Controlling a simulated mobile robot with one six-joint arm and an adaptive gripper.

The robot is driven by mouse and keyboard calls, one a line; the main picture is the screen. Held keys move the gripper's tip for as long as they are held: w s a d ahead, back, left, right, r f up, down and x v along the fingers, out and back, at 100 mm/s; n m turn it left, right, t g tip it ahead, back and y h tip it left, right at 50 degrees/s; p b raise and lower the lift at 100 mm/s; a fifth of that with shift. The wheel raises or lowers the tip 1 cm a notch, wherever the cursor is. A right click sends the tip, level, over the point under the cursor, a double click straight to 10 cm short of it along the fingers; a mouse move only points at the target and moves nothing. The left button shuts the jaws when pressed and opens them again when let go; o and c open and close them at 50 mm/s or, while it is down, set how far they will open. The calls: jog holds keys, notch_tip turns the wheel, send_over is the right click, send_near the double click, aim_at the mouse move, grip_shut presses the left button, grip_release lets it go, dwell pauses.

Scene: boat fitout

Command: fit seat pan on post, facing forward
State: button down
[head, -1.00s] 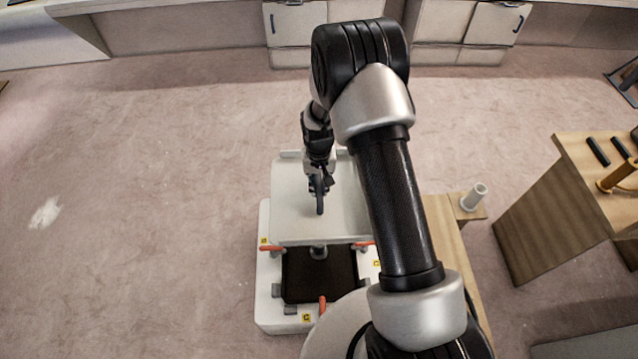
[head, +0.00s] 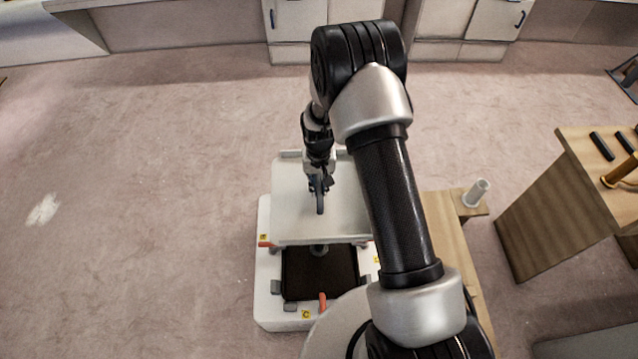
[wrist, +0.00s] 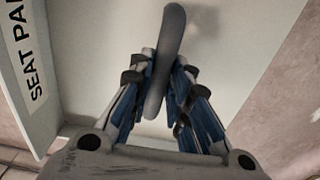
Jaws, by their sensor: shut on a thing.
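The seat pan (head: 292,205) is a pale flat panel with a raised lip along its far edge. In the wrist view its surface (wrist: 110,40) fills much of the picture, with a "SEAT PAN" label (wrist: 30,55) on the left side. A dark grey handle (wrist: 166,50) stands on it. My gripper (head: 318,190) is shut on this handle, and its blue-lined fingers (wrist: 160,95) press on both sides. The pan sits over the far part of a white base (head: 268,300). A short grey post (head: 319,250) shows just under the pan's near edge; whether they touch is hidden.
Orange clamps (head: 322,301) and yellow letter tags (head: 306,314) line the base around a dark recess (head: 320,275). A wooden bench (head: 445,225) with a white cylinder (head: 476,192) stands right. A wooden table (head: 560,200) stands farther right. The floor at left is clear.

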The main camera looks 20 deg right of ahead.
jog(key=shift+w, duration=0.1)
jog(key=c, duration=1.4)
grip_release()
jog(key=shift+r, duration=0.45)
notch_tip(320, 180, up, 11)
jog(key=shift+r, duration=0.1)
